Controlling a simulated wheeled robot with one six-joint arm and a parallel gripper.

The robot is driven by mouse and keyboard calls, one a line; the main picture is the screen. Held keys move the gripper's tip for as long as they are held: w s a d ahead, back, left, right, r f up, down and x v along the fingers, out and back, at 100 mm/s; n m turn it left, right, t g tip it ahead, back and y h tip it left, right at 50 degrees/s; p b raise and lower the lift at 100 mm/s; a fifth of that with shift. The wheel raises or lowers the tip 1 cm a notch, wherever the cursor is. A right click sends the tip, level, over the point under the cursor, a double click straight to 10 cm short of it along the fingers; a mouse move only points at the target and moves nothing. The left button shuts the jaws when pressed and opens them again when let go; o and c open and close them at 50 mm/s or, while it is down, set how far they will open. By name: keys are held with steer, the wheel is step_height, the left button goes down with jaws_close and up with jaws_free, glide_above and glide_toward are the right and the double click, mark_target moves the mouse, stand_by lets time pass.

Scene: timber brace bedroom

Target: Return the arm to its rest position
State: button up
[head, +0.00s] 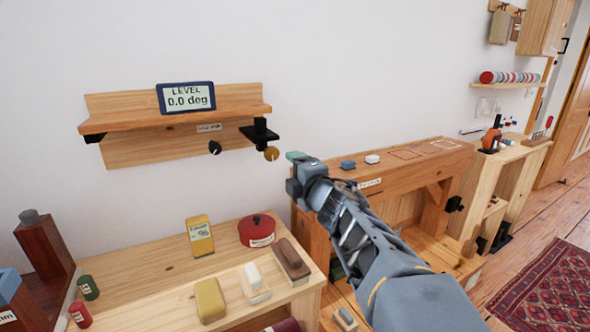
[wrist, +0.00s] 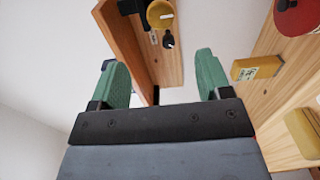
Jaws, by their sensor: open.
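My gripper (head: 297,158) is at the end of my arm, raised in front of the white wall, just right of and below the wall shelf's knobs in the head view. In the wrist view my gripper (wrist: 162,80) shows two green fingertips wide apart with nothing between them. The wooden wall shelf (head: 185,117) carries a level display (head: 186,97) reading 0.0 deg. Below the shelf are a black knob (head: 215,147) and a brass knob (head: 271,153). The brass knob also shows in the wrist view (wrist: 160,14), beyond the fingers.
A wooden bench (head: 150,270) at lower left holds a yellow box (head: 200,236), a red round tin (head: 257,231), brushes and blocks. A second workbench (head: 440,158) stands behind my arm. Open floor with a red rug (head: 545,290) lies at right.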

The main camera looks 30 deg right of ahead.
steer(key=shift+s, duration=0.1)
stand_by(0.4)
steer(key=s+a+f+m+g+p, duration=0.3)
steer(key=s+a+m+g+p, duration=0.1)
steer(key=s+m+g+p, duration=0.3)
steer(key=s+a+f+m+g+p, duration=0.4)
steer(key=s+m+g+p, duration=0.3)
steer(key=s+m+p, duration=0.2)
steer(key=shift+s+a+m, duration=0.75)
steer(key=shift+a+m, duration=0.05)
steer(key=shift+m, duration=0.3)
steer(key=shift+h, duration=0.3)
stand_by(0.3)
